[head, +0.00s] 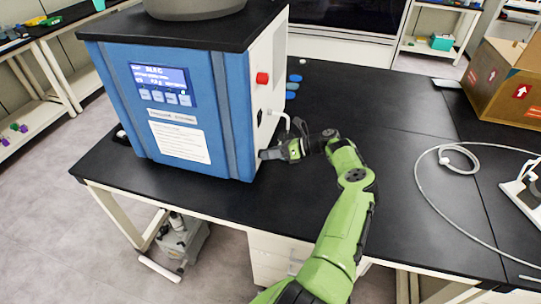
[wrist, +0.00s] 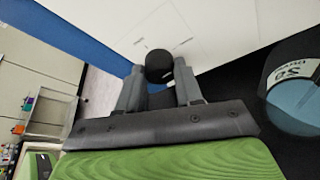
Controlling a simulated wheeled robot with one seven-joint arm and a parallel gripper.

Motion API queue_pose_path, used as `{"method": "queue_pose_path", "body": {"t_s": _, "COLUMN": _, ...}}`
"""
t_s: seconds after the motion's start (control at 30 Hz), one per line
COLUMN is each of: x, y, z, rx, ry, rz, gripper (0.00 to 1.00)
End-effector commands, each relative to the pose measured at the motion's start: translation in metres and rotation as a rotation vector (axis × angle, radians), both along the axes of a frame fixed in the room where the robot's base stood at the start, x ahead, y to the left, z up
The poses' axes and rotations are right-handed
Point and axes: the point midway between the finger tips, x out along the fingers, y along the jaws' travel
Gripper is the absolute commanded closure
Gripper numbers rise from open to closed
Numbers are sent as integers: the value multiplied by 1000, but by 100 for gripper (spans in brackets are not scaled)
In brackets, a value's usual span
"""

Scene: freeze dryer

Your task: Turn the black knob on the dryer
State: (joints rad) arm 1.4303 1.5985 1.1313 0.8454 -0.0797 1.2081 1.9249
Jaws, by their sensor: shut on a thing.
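The freeze dryer (head: 190,90) is a blue and white box with a black top, standing on the black bench. My gripper (head: 266,154) is at the lower part of its white side panel, near the front corner. In the wrist view the round black knob (wrist: 159,65) sits on the white panel (wrist: 210,30). The two grey fingers of my gripper (wrist: 160,80) stand on either side of the knob, shut on it. In the head view the knob is hidden behind my gripper.
A red knob (head: 262,78) is higher on the same side panel. A white tap (head: 279,116) sticks out just above my gripper. Blue round lids (head: 292,86) lie on the bench behind. A cardboard box (head: 505,80) and a pale hose (head: 418,190) are at the right.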

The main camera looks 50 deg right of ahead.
Motion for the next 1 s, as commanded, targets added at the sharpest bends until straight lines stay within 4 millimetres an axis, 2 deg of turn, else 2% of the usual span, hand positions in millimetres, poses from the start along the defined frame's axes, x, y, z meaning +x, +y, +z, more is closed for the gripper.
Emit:
{"method": "queue_pose_path", "body": {"t_s": 0.7, "x": 0, "y": 0, "z": -1, "rx": 63, "ry": 35, "rz": 0, "gripper": 95}}
{"method": "queue_pose_path", "body": {"t_s": 0.73, "x": 0, "y": 0, "z": -1, "rx": 64, "ry": 34, "rz": 0, "gripper": 60}}
{"method": "queue_pose_path", "body": {"t_s": 0.87, "x": 0, "y": 0, "z": -1, "rx": 64, "ry": 34, "rz": 0, "gripper": 40}}
{"method": "queue_pose_path", "body": {"t_s": 1.0, "x": 0, "y": -1, "z": 0, "rx": 63, "ry": 34, "rz": 0, "gripper": 39}}
